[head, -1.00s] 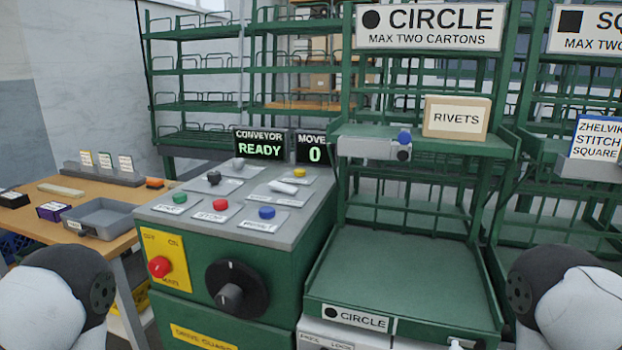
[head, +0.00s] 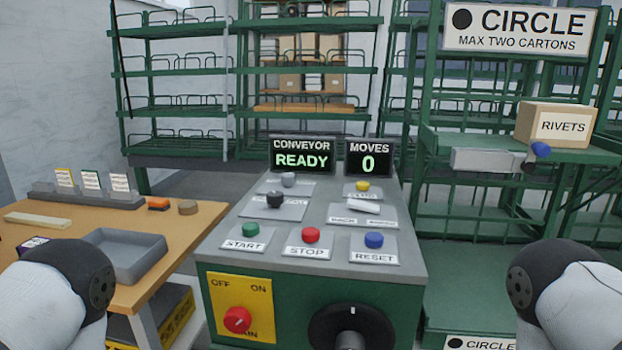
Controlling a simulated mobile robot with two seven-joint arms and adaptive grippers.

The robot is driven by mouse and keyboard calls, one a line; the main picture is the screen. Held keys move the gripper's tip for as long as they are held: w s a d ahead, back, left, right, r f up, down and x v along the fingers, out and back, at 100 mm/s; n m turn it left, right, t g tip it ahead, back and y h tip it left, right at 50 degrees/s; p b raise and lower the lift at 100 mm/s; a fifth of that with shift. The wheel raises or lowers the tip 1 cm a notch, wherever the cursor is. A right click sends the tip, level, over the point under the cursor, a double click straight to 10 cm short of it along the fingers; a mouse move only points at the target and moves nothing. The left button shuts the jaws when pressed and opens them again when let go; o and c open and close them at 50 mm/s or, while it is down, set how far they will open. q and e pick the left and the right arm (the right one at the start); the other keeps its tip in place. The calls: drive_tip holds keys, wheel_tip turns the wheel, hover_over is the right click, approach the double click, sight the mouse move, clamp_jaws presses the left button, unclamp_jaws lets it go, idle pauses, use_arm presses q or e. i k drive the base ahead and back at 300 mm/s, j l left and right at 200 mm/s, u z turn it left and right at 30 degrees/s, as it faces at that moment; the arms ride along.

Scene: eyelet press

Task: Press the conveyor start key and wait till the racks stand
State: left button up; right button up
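The green conveyor start key (head: 248,230) sits at the front left of the grey console top (head: 290,262), above a START label. The red stop key (head: 310,235) is to its right, and the blue reset key (head: 373,240) is farther right. The conveyor display (head: 302,156) reads READY and the moves display (head: 368,158) reads 0. The green racks (head: 178,72) stand behind the console, and the circle rack (head: 470,217) is at right. Parts of my two arms show at the lower left and lower right edges; neither gripper is in view.
A wooden table (head: 185,226) with a grey tray (head: 124,273) stands left of the console. A rivets carton (head: 556,124) sits on the circle rack's shelf. The console front carries a red main switch (head: 237,320) and a black rotary knob (head: 350,335).

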sight(251, 228)
drive_tip(key=i+j+z, duration=0.15)
drive_tip(key=j, duration=0.65)
drive_tip(key=j+z, duration=0.15)
drive_tip(key=j, duration=0.65)
